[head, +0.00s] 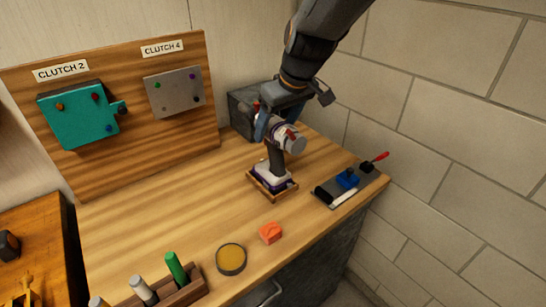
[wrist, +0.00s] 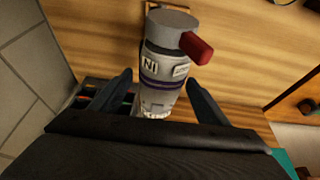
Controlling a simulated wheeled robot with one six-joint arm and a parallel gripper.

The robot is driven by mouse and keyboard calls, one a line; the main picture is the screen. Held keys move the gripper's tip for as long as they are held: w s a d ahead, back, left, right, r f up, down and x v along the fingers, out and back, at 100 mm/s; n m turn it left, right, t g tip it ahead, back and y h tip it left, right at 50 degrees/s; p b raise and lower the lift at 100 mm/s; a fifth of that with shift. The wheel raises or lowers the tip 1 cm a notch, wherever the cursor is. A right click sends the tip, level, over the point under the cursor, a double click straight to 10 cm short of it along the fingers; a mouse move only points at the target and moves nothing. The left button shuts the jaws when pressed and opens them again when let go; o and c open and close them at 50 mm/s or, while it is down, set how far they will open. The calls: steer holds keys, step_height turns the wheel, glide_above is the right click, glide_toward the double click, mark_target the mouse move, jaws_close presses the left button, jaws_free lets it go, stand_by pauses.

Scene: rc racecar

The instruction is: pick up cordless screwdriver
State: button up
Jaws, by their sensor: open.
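The cordless screwdriver (head: 277,150) stands upright in a small wooden tray (head: 273,196) toward the right side of the workbench, with a white and purple body and a grey cylindrical head. It also shows in the wrist view (wrist: 165,70), with a red piece at its side. My gripper (head: 272,124) is at the screwdriver's upper body, coming from above. In the wrist view its two dark fingers (wrist: 160,90) are open, one on each side of the body. There is a visible gap beside each finger; I cannot tell whether either touches.
A dark box (head: 240,108) stands behind the screwdriver by the wall. A dark tool mat (head: 350,187) lies to its right. An orange block (head: 271,232), a round yellow tin (head: 231,259) and a wooden rack (head: 180,290) are in front. The bench's left middle is clear.

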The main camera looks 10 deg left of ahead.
steer(key=shift+x, duration=0.9)
steer(key=shift+f, duration=0.25)
steer(key=shift+s, duration=0.1)
steer(key=shift+r, duration=0.1)
steer(key=c, duration=1.6)
